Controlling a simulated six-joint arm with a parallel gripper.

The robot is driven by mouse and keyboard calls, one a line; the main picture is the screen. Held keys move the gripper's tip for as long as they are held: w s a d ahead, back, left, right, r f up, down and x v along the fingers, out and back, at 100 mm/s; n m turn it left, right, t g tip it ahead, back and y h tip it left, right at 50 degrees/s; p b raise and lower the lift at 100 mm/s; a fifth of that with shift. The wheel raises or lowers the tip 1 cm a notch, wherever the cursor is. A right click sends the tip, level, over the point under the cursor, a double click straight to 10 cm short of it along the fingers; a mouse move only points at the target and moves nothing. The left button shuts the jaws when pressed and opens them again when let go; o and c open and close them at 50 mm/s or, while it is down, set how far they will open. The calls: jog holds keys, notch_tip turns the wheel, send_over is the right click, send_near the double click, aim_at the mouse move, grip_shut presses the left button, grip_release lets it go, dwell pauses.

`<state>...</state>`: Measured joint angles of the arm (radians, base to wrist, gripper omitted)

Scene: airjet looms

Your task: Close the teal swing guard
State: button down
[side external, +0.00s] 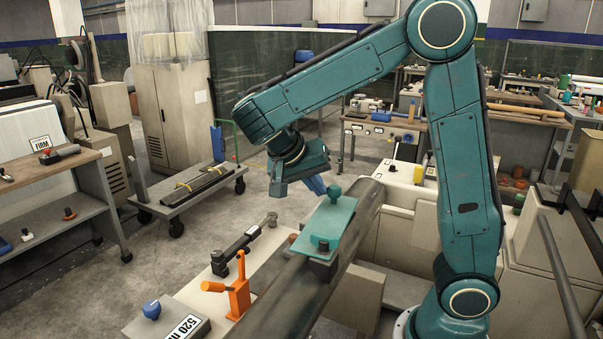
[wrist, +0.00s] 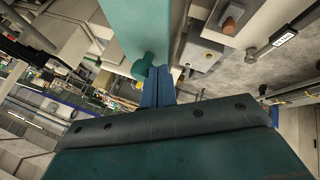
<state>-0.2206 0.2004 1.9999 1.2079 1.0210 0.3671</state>
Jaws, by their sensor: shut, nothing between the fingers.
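The teal swing guard (side external: 322,226) is a flat plate lying over a dark metal beam. In the wrist view the guard (wrist: 150,28) runs up from a teal knob (wrist: 143,66). My gripper (side external: 319,189) has its blue fingers together and empty, just left of the far knob. In the wrist view the shut fingers (wrist: 158,85) are right beside the knob; I cannot tell whether they touch it.
A block with a blue knob (side external: 152,309) is at the front. A grey cart (side external: 190,187) stands behind left, with open floor around it.

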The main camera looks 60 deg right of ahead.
jog(key=shift+s+d, duration=0.35)
jog(key=shift+s, duration=0.35)
jog(key=shift+w+a, duration=0.1)
jog(key=shift+w, duration=0.1)
jog(key=shift+w+a, duration=0.45)
jog(key=shift+w, duration=0.35)
jog(key=w+a+n+t+y, duration=0.1)
jog(key=w+a+n+t, duration=0.25)
jog(key=a+n, duration=0.4)
jog(key=w+a+n+t, duration=0.3)
jog(key=a+n+t, duration=0.15)
jog(key=a, duration=0.65)
jog(key=v, duration=0.9)
jog(key=shift+r+n, duration=0.4)
jog(key=shift+r, duration=0.1)
